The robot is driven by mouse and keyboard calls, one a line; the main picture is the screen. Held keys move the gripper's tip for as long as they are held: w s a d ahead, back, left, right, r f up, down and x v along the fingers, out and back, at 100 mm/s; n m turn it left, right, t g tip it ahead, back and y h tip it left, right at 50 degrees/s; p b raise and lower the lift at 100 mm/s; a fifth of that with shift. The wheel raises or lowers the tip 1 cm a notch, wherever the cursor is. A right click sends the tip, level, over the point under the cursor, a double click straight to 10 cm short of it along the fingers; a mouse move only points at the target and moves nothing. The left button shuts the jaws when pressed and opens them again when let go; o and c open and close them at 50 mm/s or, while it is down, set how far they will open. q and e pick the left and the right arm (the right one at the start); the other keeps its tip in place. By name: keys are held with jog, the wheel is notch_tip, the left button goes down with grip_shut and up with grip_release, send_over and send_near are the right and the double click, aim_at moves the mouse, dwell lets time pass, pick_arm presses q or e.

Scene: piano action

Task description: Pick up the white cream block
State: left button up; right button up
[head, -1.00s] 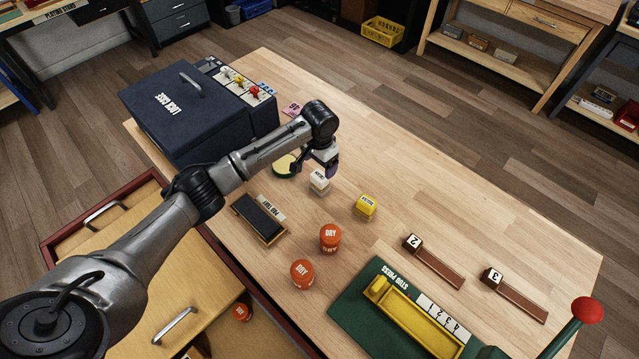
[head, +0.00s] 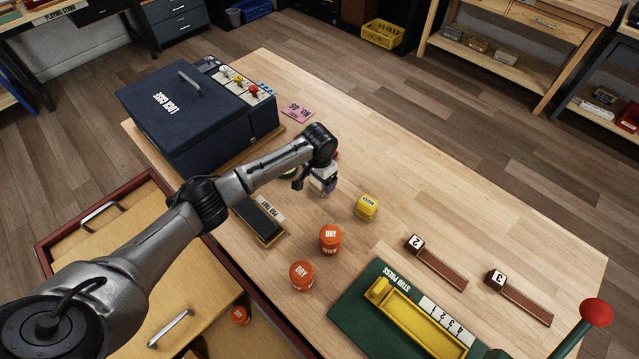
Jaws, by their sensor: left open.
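The white cream block (head: 319,187) stands on the wooden workbench, left of the yellow block (head: 366,207). Only a small part of it shows below my left gripper. My left gripper (head: 315,182) is open and lowered over the block, with its fingers at or around it. The hand hides most of the block, and I cannot tell whether the fingers touch it. My right gripper is not in view.
Two orange DRY jars (head: 330,238) stand in front. A dark pad tray (head: 259,220) lies to the left. The green stud press (head: 400,313) is at the front right. A navy case (head: 190,110) stands at the back left.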

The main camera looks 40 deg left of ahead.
pick_arm(q)
jog(key=shift+r, duration=0.1)
jog(key=shift+c, duration=0.5)
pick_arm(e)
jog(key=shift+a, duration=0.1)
pick_arm(q)
jog(key=c, duration=0.9)
jog(key=shift+c, duration=0.2)
jog(key=r, duration=0.1)
jog(key=r+p, duration=0.1)
jog(key=r, duration=0.2)
jog(key=shift+d+r, duration=0.25)
jog(key=shift+r, duration=0.15)
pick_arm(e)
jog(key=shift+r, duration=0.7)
pick_arm(q)
jog(key=d+r+p, duration=0.2)
jog(key=d+r, duration=0.4)
jog(key=d, duration=0.5)
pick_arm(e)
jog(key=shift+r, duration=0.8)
pick_arm(q)
jog(key=shift+w+d+r, duration=0.1)
